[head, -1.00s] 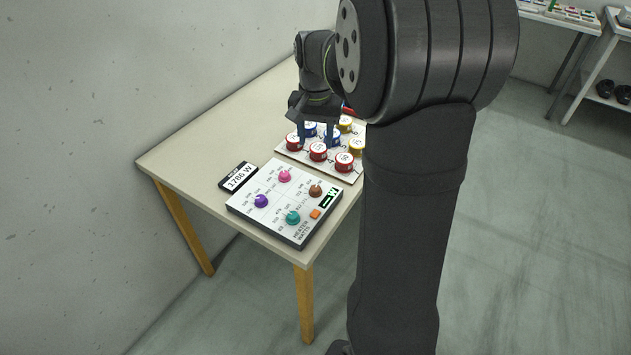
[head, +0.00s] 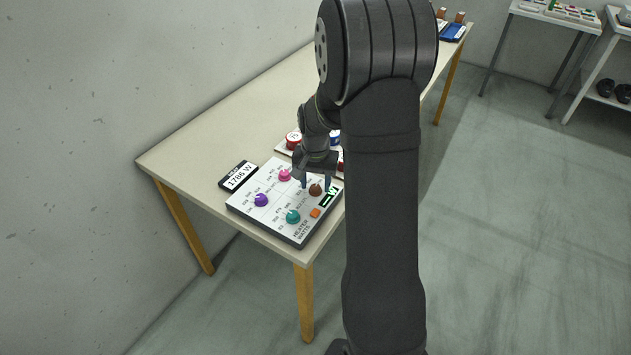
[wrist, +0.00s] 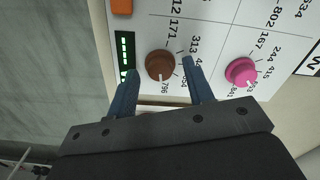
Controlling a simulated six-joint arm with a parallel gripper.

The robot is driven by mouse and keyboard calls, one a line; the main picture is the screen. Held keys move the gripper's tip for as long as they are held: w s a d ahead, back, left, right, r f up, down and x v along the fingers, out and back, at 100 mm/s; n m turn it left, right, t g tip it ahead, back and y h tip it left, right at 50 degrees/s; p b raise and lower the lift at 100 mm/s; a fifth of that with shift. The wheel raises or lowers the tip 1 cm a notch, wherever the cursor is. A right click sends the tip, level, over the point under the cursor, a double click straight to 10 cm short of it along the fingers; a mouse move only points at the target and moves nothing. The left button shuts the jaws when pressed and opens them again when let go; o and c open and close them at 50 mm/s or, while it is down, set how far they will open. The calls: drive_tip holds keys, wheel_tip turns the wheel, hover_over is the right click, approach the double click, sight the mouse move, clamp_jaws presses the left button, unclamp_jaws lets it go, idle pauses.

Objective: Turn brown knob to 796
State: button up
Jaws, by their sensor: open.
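The brown knob (head: 316,190) is at the right of the white panel (head: 264,222). In the wrist view, the brown knob (wrist: 159,63) has a light mark at its lower edge, on the side where "796" is printed. Labels such as 171 and 313 are printed around it. My gripper (head: 315,184) is open over the knob. In the wrist view its blue fingers (wrist: 159,70) stand on either side of the knob, with gaps visible; I cannot tell whether either touches it. A black-framed display (head: 238,177) beside the panel reads 1786 W.
The panel also carries a pink knob (head: 284,175), a purple knob (head: 261,200), a teal knob (head: 293,217), an orange button (head: 315,212) and a green-lit strip (head: 328,197). The pink knob is close to my right finger in the wrist view. A board with red pieces (head: 293,140) lies behind, partly hidden.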

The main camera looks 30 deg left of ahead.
sight(315, 187)
drive_tip(key=c, duration=1)
drive_tip(key=shift+n, duration=0.7)
drive_tip(key=o, duration=1)
drive_tip(key=shift+r, duration=0.1)
wheel_tip(315, 187, up, 17)
drive_tip(key=shift+r, duration=0.15)
